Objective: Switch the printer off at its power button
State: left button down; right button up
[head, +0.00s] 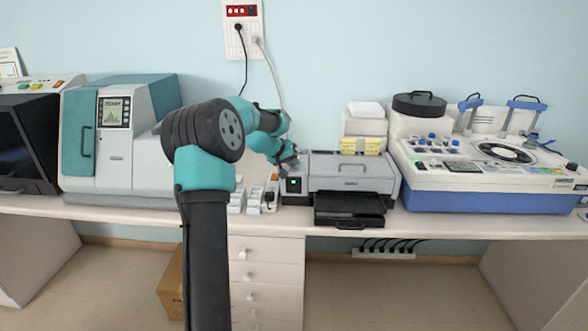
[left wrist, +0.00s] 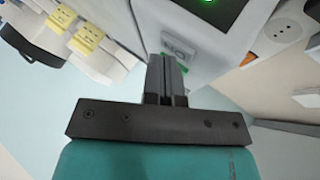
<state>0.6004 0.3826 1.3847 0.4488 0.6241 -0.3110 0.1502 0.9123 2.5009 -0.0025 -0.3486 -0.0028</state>
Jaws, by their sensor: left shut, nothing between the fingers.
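The grey printer (head: 350,170) stands on the bench right of centre, with a black tray at its front. Its left side has a pale panel with a small dark display (head: 293,186). In the left wrist view, the display (left wrist: 214,8) shows a lit green spot. Below it is a small grey labelled patch with green edges (left wrist: 180,46), which may be the power button; the fingers partly cover it. My left gripper (head: 292,163) is shut and empty, its tips at or just over the patch. I cannot tell whether they touch. My right gripper is not in view.
White socket blocks (head: 254,198) lie on the bench left of the printer. Yellow-labelled boxes (head: 362,146) stand behind it. A teal and white machine (head: 110,145) is at left, a blue-based machine (head: 490,190) at right. A cable hangs from the wall outlet (head: 243,45).

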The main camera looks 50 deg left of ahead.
aim_at(292, 168)
pick_arm(q)
jog(key=shift+r, duration=0.55)
notch_tip(292, 168, up, 6)
dwell(1.0)
jog(key=shift+f, duration=0.1)
